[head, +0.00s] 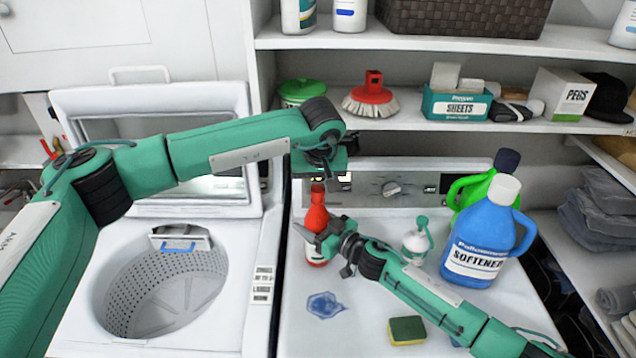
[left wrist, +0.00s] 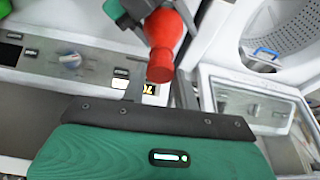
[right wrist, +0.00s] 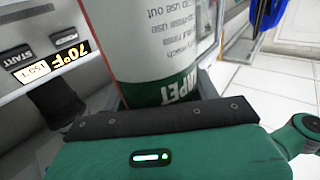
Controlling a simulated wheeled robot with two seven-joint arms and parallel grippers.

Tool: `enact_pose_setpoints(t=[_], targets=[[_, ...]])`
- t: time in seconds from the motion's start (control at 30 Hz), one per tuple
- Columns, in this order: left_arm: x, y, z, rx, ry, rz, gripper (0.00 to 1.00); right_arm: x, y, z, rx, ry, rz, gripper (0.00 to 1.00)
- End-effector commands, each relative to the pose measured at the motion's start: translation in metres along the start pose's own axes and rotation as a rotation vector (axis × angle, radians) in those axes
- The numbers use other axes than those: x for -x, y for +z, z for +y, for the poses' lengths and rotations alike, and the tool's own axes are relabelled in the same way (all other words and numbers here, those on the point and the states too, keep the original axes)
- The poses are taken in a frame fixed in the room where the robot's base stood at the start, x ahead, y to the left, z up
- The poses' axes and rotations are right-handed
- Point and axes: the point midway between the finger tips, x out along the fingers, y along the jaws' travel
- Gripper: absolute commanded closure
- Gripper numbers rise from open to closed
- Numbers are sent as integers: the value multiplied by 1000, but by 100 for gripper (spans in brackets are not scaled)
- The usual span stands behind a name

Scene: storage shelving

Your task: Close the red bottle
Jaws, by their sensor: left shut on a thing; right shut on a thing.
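The red bottle (head: 316,222) stands upright on the white machine top, left of centre in the head view. Its white label with a green band (right wrist: 155,50) fills the upper middle of the right wrist view. My right gripper (head: 325,243) is shut around the bottle's body from the right. My left gripper (head: 319,172) is directly above the bottle, shut on the red cap (left wrist: 160,72) at its top. The fingers partly hide the cap, so I cannot tell whether it is seated on the neck.
A blue softener jug (head: 480,240) and a green jug (head: 470,190) stand to the right. A small white bottle (head: 416,243) is nearer. A sponge (head: 407,330) and a blue spill (head: 325,305) lie in front. The open washer drum (head: 165,290) is left; a shelf (head: 400,120) is behind.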

Motion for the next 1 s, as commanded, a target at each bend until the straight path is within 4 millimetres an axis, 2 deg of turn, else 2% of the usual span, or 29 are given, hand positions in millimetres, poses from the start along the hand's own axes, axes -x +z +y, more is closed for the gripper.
enact_pose_setpoints(t=[0.8,0.83,1.0], targets=[[-11,4,0,0,0,-1,91,0,0,0,-1,0,0,81],[-11,4,0,0,0,-1,91,0,0,0,-1,0,0,100],[-11,3,-1,-69,21,-2,91,0,0,0,-1,0,0,100]])
